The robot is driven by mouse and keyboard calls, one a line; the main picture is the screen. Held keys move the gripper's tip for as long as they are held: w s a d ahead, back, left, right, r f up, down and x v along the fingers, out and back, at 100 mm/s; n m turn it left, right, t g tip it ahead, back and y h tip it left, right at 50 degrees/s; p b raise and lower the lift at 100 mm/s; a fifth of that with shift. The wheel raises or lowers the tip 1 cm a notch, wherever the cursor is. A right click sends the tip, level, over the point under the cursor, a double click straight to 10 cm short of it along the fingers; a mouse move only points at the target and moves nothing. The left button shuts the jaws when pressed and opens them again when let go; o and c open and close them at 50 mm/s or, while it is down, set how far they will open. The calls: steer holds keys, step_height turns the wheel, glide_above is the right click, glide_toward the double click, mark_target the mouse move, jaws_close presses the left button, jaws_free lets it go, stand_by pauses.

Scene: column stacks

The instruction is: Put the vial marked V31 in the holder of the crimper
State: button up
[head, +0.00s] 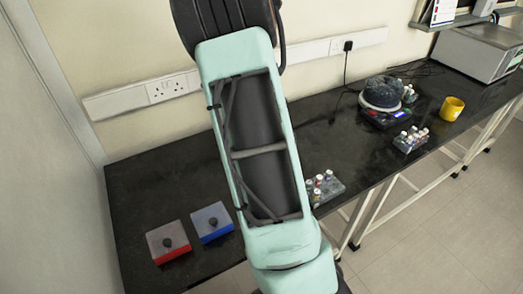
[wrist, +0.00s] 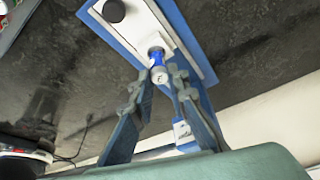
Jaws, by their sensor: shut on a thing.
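My gripper (wrist: 162,76) shows in the wrist view; in the head view my own arm hides it. Its two fingers are closed on a small blue-capped vial (wrist: 158,73) at the fingertips. Any marking on the vial is too small to read. A long blue-edged device with a white top (wrist: 182,38) and a black knob (wrist: 113,11) lies just beyond the fingertips, probably the crimper. A small white block (wrist: 154,46) on it, perhaps the holder, is right by the vial. I cannot tell whether the vial touches it.
A vial rack (head: 332,190) is right of my arm. Another rack (head: 411,141), a yellow mug (head: 452,108) and a rounded dark device (head: 382,93) stand farther right.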

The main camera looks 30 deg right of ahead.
steer(key=shift+f+b, duration=0.95)
steer(key=shift+b, duration=0.3)
stand_by(0.3)
steer(key=o, duration=0.9)
steer(key=shift+o, duration=0.3)
steer(key=shift+o, duration=1.4)
steer(key=shift+r, duration=0.2)
steer(key=shift+r+p, duration=2.4)
steer(key=shift+r, duration=0.5)
steer(key=shift+d, duration=0.1)
